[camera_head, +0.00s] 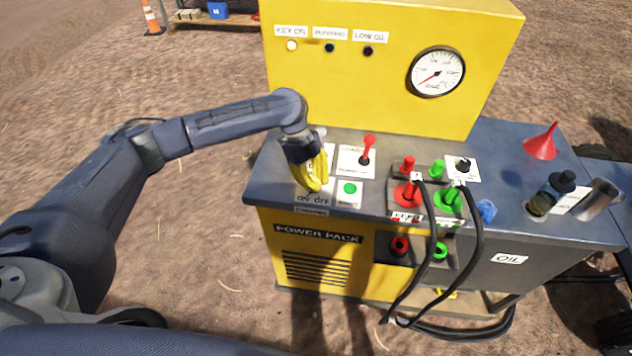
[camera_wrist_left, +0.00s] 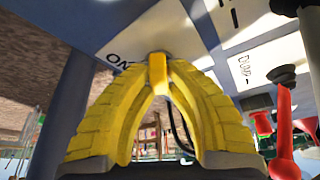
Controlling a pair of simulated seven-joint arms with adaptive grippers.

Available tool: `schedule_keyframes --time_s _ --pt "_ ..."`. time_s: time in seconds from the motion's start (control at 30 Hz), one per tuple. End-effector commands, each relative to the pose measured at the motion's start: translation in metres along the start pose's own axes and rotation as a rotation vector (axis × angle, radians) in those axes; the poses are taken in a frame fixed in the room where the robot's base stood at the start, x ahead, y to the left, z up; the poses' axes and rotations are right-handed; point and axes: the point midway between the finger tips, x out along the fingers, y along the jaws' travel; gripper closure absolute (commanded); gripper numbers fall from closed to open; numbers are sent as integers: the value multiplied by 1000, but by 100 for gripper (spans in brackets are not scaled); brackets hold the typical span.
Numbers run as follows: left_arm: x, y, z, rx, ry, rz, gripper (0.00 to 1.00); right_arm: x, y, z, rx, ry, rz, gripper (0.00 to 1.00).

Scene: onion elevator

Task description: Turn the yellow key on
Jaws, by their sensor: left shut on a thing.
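My left gripper (camera_head: 314,186) has yellow fingers and points down onto the ON/OFF plate at the left end of the grey panel top. In the left wrist view my left gripper (camera_wrist_left: 158,68) has its fingertips closed on the yellow key (camera_wrist_left: 157,75). The key stands at the edge of the white plate with the printed "ON" (camera_wrist_left: 120,62). In the head view the fingers hide the key. The "KEY ON" lamp (camera_head: 292,45) on the yellow upright panel looks pale and lit. My right gripper is not in view.
A red lever (camera_head: 368,150) and a green button (camera_head: 350,188) are close right of my left gripper. Red and green connectors with black cables (camera_head: 478,250) lie further right. A red funnel (camera_head: 541,142) and an oil bottle (camera_head: 550,195) stand at the right end.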

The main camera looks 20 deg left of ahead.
Motion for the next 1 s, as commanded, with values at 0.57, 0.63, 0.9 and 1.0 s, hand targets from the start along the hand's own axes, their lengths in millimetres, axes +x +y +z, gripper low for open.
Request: schedule_keyframes --time_s 0.57,0.63,0.9,1.0 --pt "1 0 0 8 -1 5 70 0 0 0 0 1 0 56" --pt "1 0 0 8 -1 4 62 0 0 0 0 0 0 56" --pt "-1 0 0 7 -1 3 62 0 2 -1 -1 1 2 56" --pt "-7 0 0 7 -2 1 62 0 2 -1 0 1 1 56"
